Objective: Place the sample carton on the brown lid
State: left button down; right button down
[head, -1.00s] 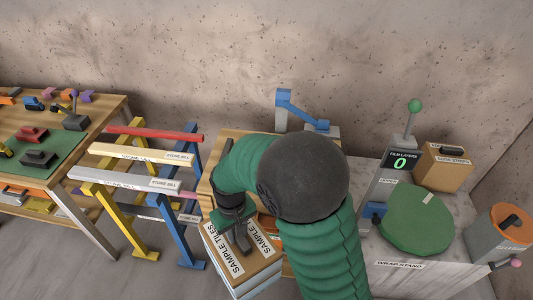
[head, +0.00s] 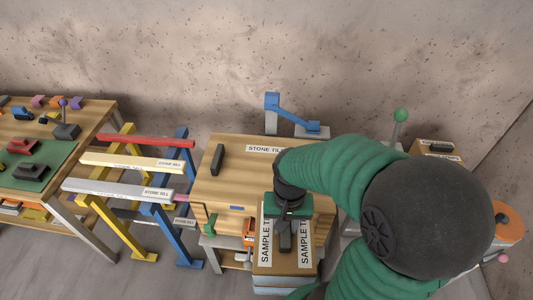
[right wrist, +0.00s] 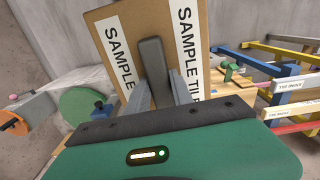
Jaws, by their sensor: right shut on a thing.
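The sample carton (head: 286,264) is a brown box with two white SAMPLE TILES strips and a dark grey handle on top. My right gripper (head: 286,232) is shut on that handle. In the right wrist view the fingers (right wrist: 158,95) lie on both sides of the handle, and the carton (right wrist: 151,20) fills the upper middle. A brown wooden top (head: 245,178) with a dark bar handle and a STONE TILE label appears to be the brown lid. In the head view the carton overlaps its front right part; the gap between them cannot be judged. My left gripper is not in view.
Blue and yellow trestles (head: 181,225) with labelled bars stand left of the lid. A blue-armed device (head: 272,112) stands behind the lid. My right arm hides much of the wrap stand at right.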

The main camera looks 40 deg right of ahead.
aim_at(264, 178)
jog(key=i+l, duration=0.2)
jog(key=l, duration=0.15)
jog(key=i+l, duration=0.15)
jog(key=l, duration=0.15)
jog(key=i+l, duration=0.2)
jog(key=l, duration=0.15)
